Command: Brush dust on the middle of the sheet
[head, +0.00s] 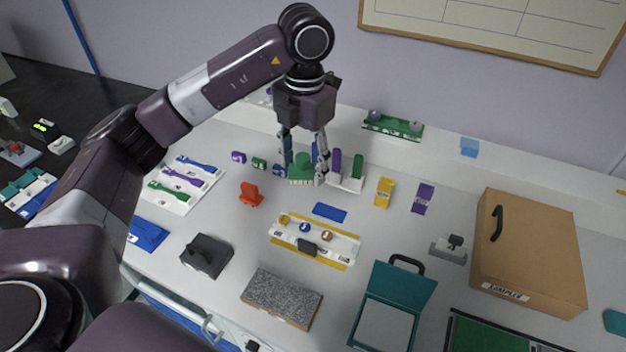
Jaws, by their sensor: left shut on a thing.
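My left gripper (304,170) points down over the back middle of the table. Its fingers are shut on a green brush (301,174) with a rounded top and a pale green lower edge. The brush is upright, at or just above the table top; I cannot tell whether it touches. A pale grey sheet (384,327) lies in an open teal case at the front, well away from the brush. I cannot make out dust on it. My right gripper is not in view.
A speckled grey slab (282,298), a black block (207,255) and a white-yellow rack (314,240) stand nearer the front. A large brown box (528,252) fills the right. A green panel (488,338) lies front right. Purple and green upright pieces (357,167) stand right beside the gripper.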

